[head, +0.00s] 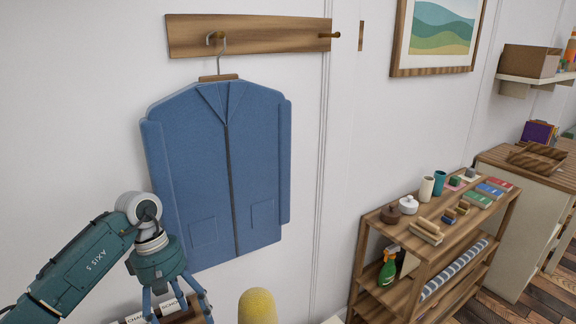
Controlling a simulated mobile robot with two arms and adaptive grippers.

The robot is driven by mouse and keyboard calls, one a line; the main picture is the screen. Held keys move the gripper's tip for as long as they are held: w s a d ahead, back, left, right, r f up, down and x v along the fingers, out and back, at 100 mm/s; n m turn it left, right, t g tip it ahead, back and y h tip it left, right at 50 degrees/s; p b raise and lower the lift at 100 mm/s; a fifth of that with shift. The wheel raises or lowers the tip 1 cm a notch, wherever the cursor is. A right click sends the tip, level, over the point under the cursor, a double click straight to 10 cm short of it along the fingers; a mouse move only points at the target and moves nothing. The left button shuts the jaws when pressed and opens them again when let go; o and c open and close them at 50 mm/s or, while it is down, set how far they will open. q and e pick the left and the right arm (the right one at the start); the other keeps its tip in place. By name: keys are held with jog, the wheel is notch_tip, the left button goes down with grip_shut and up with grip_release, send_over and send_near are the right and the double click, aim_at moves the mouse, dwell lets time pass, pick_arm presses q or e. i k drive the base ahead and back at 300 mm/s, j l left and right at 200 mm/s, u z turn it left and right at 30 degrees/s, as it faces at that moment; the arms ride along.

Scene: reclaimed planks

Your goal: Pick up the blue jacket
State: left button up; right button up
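The blue jacket (190,150) hangs on a hanger with a wooden top piece (218,77) from the left peg of a wooden rail (260,37) on the wall. Its front faces me, with a dark centre line and two pockets. My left gripper (178,312) is below the jacket's lower left part, at the bottom edge of the view. Its fingers are spread and pointing down, apart from the jacket. Their tips are at or past the picture's edge. My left arm overlaps the jacket's lower left edge. My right gripper is not in view.
Books (140,318) and a yellow rounded object (257,307) show at the bottom edge. A wooden shelf (405,278) with jars, books and a green spray bottle (387,268) stands to the right. A cabinet (510,190) is farther right. A framed picture (398,40) hangs above.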

aim_at(217, 149)
jog(key=k+l, duration=0.65)
jog(key=k, duration=0.2)
